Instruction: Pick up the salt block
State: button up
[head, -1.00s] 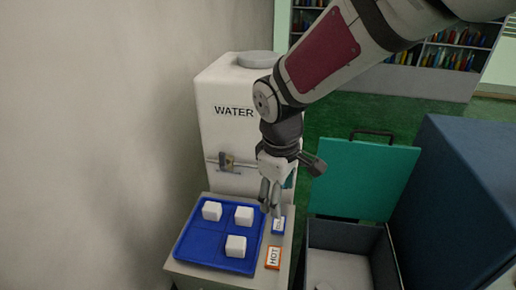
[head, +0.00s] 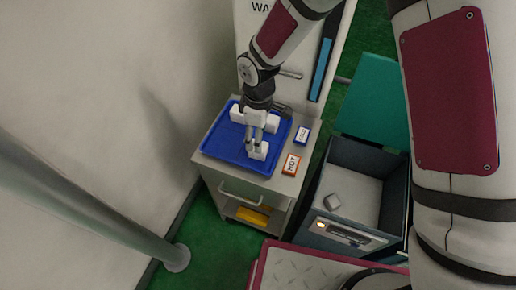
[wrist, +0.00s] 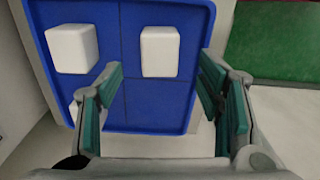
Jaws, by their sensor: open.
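Three white blocks sit on a blue tray (head: 222,145), and I cannot tell from their looks which is the salt block. In the head view they are a back-left block (head: 236,114), a back-right block partly behind my gripper, and a front block (head: 259,151). My gripper (head: 254,142) is open and points down over the tray, close to the front block. In the wrist view, one block (wrist: 160,51) shows beyond and between the open teal fingers, another (wrist: 72,48) is at upper left, and a third is mostly hidden by the left finger.
The tray is on a grey cart (head: 237,186). Beside it lie an orange HOT card (head: 290,165) and a blue-edged card (head: 302,134). The water dispenser stands behind; a wall is left.

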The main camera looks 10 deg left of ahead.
jog(key=shift+f+p, duration=0.6)
jog(key=shift+f, duration=2.5)
jog(key=shift+c, duration=0.6)
jog(key=c, duration=1.3)
